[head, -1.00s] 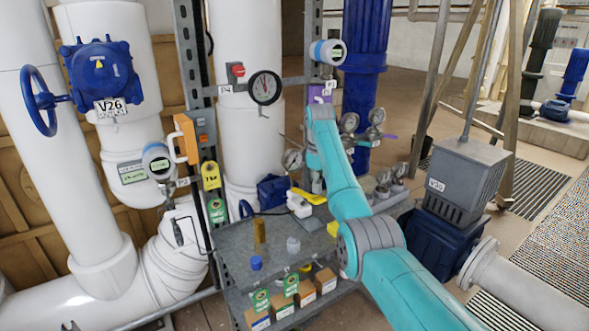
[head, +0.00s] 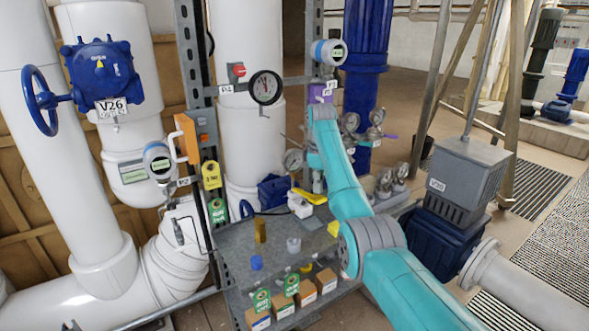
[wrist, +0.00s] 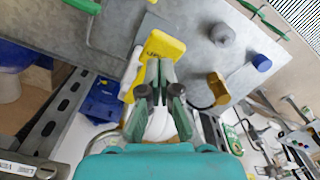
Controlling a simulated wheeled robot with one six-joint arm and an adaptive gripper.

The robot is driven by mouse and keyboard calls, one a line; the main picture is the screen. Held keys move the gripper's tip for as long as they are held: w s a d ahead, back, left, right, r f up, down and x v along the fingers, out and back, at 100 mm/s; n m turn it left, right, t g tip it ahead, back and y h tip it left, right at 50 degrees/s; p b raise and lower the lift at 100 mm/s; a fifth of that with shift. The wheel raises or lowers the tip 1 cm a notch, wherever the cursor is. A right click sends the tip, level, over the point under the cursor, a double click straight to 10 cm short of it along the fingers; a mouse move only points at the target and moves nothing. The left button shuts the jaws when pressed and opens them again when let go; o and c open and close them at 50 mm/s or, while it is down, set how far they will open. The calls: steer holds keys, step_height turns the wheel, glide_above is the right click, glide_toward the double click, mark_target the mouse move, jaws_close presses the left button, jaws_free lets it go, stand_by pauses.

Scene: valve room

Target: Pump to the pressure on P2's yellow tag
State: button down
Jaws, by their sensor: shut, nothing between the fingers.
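A yellow tag (head: 211,175) hangs on the post left of the shelf; its small print seems to read "3 bar", but it is blurred. Which tag belongs to P2 I cannot tell. A yellow lever (head: 309,196) with a white body (head: 299,206) lies at the back of the grey shelf (head: 292,264); the lever also shows in the wrist view (wrist: 165,46). My gripper (wrist: 160,66) is shut and empty, its tips right at the lever's near end; contact cannot be told. In the head view my arm hides most of it.
The shelf carries a brass piece (head: 260,232), a grey cap (head: 293,244) and a blue cap (head: 256,263). Small gauges (head: 375,117) stand to the right. A blue valve marked V26 (head: 100,72) and white pipes fill the left. A grey-topped blue motor (head: 434,242) stands at right.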

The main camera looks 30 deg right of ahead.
mark_target(317, 198)
steer(key=shift+f, duration=0.3)
stand_by(1.8)
stand_by(1.9)
steer(key=shift+f, duration=0.1)
steer(key=shift+f, duration=2.5)
steer(key=shift+r, duration=2.6)
